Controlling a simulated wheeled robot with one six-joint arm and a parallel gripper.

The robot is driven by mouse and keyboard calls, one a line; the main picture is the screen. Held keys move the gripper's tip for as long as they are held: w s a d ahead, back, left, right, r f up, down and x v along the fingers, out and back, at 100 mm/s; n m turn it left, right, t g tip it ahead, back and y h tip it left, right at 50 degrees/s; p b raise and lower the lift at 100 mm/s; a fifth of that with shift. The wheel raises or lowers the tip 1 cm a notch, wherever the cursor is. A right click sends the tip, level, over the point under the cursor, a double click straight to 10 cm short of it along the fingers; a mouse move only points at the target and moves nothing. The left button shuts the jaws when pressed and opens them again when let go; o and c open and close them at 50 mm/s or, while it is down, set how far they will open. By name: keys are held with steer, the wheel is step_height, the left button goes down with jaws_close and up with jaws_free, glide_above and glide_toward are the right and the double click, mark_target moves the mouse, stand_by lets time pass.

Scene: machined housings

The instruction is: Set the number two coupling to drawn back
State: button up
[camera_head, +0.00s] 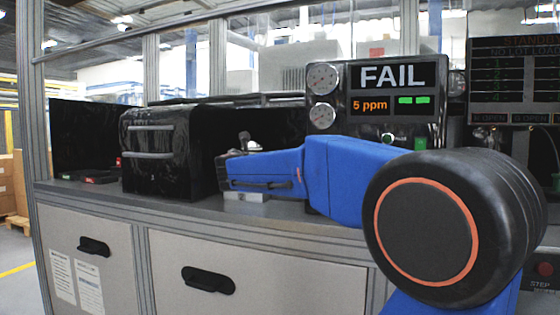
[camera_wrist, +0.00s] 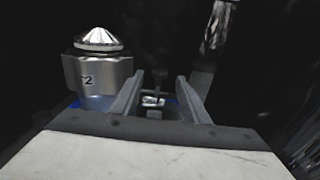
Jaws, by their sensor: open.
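The number two coupling (camera_wrist: 98,78) stands at the left of the wrist view. It is a silvery body with a dark "2" on its face and a shiny cone-shaped top. My gripper (camera_wrist: 160,82) is open, its two grey fingers apart, to the right of the coupling's body. A small bright piece on a dark part (camera_wrist: 153,100) shows between the fingers; I cannot tell what it is or whether they touch it. In the head view, a small metal fitting (camera_head: 247,144) shows above my blue arm's end, which hides what lies behind it.
A black panel (camera_head: 391,103) behind my arm reads FAIL and 5 ppm, with two round gauges at its left. A black case with handles (camera_head: 160,150) stands left on the grey bench. A pale block (camera_head: 245,196) shows below my arm's end. Another screen (camera_head: 512,82) is at right.

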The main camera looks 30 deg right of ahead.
steer(key=x, duration=0.6)
steer(key=shift+w+d, duration=0.2)
steer(key=shift+d, duration=0.1)
jaws_close()
